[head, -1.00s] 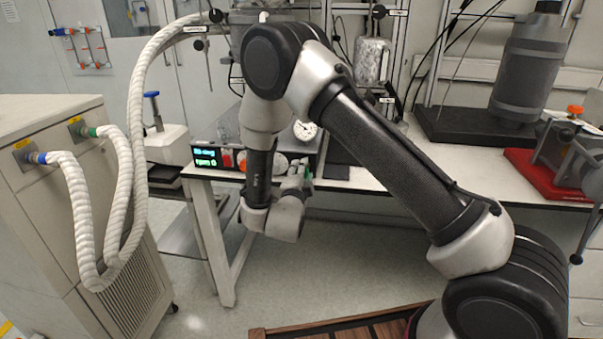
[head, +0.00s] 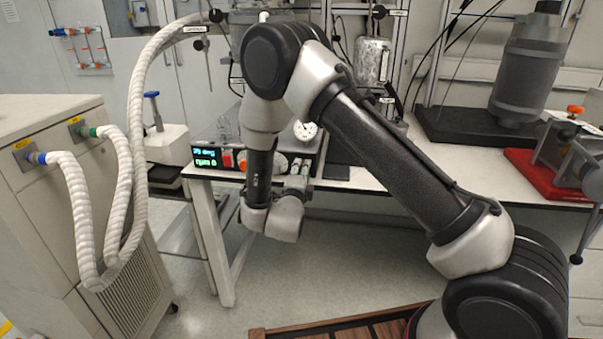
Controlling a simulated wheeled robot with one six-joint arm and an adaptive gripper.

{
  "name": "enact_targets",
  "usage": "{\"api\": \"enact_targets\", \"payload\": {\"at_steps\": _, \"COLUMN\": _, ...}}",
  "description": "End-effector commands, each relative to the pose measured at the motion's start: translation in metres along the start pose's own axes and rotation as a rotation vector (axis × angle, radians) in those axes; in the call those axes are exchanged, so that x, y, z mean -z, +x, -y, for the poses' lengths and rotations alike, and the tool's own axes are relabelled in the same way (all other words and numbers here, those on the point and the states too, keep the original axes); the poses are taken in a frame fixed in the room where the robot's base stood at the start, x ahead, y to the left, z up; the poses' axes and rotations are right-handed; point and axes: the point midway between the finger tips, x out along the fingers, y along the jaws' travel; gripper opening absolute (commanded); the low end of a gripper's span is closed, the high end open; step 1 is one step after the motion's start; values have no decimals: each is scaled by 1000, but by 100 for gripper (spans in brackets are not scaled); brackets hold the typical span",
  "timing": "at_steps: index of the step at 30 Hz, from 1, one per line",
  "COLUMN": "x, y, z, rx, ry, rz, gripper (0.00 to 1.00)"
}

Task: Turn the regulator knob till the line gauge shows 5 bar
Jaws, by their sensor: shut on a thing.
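A round white-faced gauge (head: 305,130) faces me at the bench's front edge, just right of my upright arm link. Its dial is too small to read. My gripper (head: 300,169) is just below the gauge, pointing at the front of the bench apparatus. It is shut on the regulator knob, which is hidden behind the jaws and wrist. Part of the gripper is also hidden by my wrist.
A control box with a lit display (head: 205,157) stands left of my wrist on the white bench (head: 400,178). White hoses (head: 137,150) run from the cabinet (head: 40,120) at left. A red-based device (head: 550,175) stands at right.

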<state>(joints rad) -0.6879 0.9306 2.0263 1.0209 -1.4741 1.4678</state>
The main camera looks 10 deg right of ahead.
Motion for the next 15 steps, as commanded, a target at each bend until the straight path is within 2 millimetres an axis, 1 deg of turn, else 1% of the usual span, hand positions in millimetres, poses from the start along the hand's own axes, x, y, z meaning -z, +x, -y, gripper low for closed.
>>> {"api": "enact_targets", "payload": {"at_steps": 3, "x": 1, "y": -1, "z": -2, "rx": -4, "ry": -3, "rz": -1, "gripper": 13}}
{"api": "enact_targets", "payload": {"at_steps": 4, "x": 1, "y": -1, "z": -2, "rx": -4, "ry": -3, "rz": -1, "gripper": 39}}
{"api": "enact_targets", "payload": {"at_steps": 7, "x": 1, "y": -1, "z": -2, "rx": -4, "ry": -3, "rz": -1, "gripper": 57}}
{"api": "enact_targets", "payload": {"at_steps": 8, "x": 1, "y": -1, "z": -1, "rx": -3, "ry": -3, "rz": -1, "gripper": 60}}
{"api": "enact_targets", "payload": {"at_steps": 15, "x": 0, "y": 0, "z": -1, "rx": -2, "ry": -2, "rz": 0, "gripper": 60}}
